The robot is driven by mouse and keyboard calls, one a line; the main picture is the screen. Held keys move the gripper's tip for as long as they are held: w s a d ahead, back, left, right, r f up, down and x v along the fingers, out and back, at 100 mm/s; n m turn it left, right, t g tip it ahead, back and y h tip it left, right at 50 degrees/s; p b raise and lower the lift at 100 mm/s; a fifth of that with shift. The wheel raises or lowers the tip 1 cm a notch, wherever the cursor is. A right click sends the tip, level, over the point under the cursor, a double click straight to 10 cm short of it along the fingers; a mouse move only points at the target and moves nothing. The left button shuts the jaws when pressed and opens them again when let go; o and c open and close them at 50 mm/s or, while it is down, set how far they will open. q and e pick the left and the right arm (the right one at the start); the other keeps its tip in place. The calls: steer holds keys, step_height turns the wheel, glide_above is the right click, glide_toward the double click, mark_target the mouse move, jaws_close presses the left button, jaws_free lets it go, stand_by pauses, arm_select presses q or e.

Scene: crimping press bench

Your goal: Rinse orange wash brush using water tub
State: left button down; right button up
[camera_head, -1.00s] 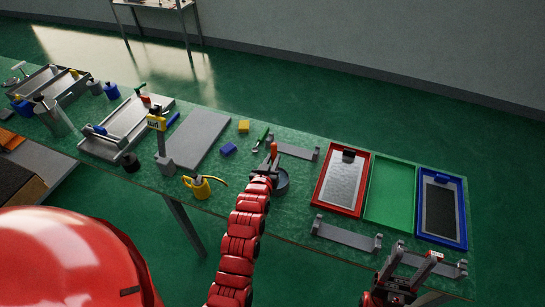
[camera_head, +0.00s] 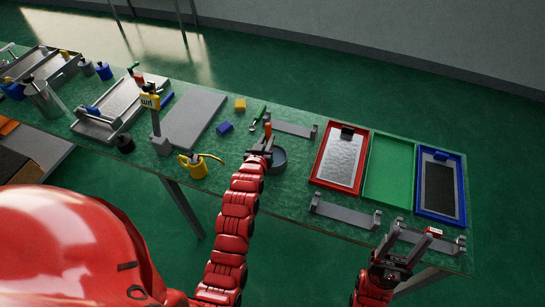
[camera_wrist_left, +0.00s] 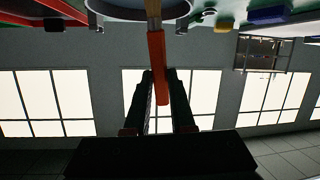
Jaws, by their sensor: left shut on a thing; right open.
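The orange wash brush (camera_head: 267,130) is in my left gripper (camera_head: 263,143), at the water tub on the bench. In the left wrist view its orange handle (camera_wrist_left: 157,70) lies between my shut fingers (camera_wrist_left: 158,98) and its brown end points to the tub. The water tub (camera_head: 279,161) is a small dark round bowl, partly hidden behind my left gripper. Its grey round side also shows at the top of the left wrist view (camera_wrist_left: 125,8). Whether the bristles touch water is hidden. My right gripper (camera_head: 411,238) is open and empty at the bench's front right.
A red tray (camera_head: 318,172), a green tray (camera_head: 390,142) and a blue tray (camera_head: 441,217) stand to the right. Grey brackets (camera_head: 345,213) lie in front of them. A yellow watering can (camera_head: 198,168) and a grey slab (camera_head: 196,122) are to the left.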

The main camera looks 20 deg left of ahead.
arm_select(q)
steer(key=shift+d+f, duration=0.1)
steer(key=shift+d, duration=0.4)
steer(key=shift+a+b, duration=0.45)
steer(key=shift+a, duration=0.15)
steer(key=shift+d+p, duration=0.3)
steer(key=shift+d, duration=0.9)
step_height(320, 180, up, 7)
steer(key=p, duration=0.1)
steer(key=shift+f+p, duration=0.2)
steer(key=shift+p, duration=0.1)
stand_by(0.8)
